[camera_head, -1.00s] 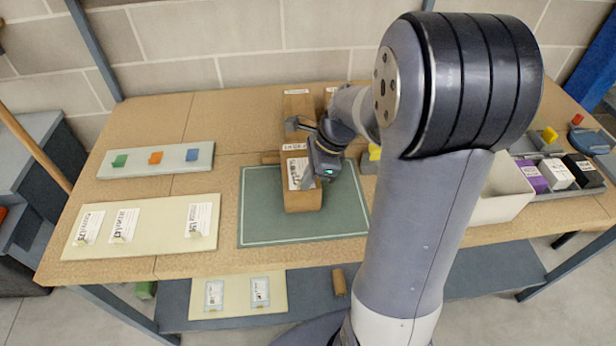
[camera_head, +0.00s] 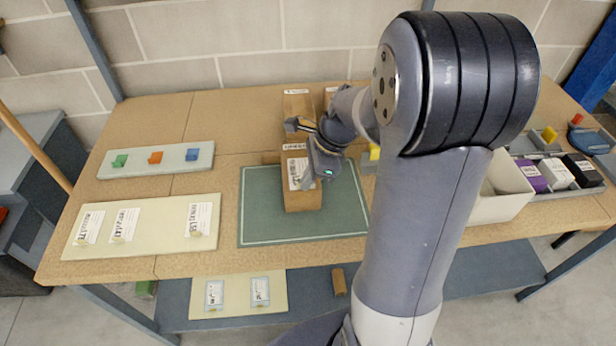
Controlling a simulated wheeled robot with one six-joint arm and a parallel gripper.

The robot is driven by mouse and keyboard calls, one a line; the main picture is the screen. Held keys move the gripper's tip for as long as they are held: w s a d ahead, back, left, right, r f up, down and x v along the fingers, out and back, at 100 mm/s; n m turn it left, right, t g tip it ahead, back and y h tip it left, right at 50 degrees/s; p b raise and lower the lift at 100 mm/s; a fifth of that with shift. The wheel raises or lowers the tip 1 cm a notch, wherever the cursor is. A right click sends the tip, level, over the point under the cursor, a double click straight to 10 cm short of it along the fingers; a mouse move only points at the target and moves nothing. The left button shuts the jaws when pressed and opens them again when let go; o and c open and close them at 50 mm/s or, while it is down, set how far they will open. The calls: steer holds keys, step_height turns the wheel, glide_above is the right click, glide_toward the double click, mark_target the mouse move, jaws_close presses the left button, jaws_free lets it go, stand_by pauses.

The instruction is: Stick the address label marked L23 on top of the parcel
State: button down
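The parcel (camera_head: 305,203) is a brown cardboard box on the green mat (camera_head: 262,228). A white printed label (camera_head: 295,172) shows on the parcel's top; I cannot read its mark, nor tell whether it lies flat there. My gripper (camera_head: 303,183) is over the right side of the parcel top, close to that label. Its fingers are small and partly hidden by its own body, so I cannot tell if they are open or shut. A cream board (camera_head: 150,215) on the left holds 3 white labels, their marks too small to read surely.
A pale board with green, orange and blue blocks (camera_head: 157,157) lies behind the cream board. More brown boxes (camera_head: 297,104) stand behind the parcel. A white bin (camera_head: 497,207) and purple, white and black boxes stand right. Another cream board (camera_head: 237,293) lies on the lower shelf.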

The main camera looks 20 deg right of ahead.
steer(key=c, duration=2.1)
jaws_free()
steer(key=shift+s+f, duration=0.1)
steer(key=shift+c, duration=0.2)
steer(key=o, duration=0.6)
steer(key=shift+c, duration=0.2)
steer(key=shift+o, duration=1.3)
step_height(320, 180, up, 7)
steer(key=p, duration=0.6)
steer(key=shift+p, duration=0.4)
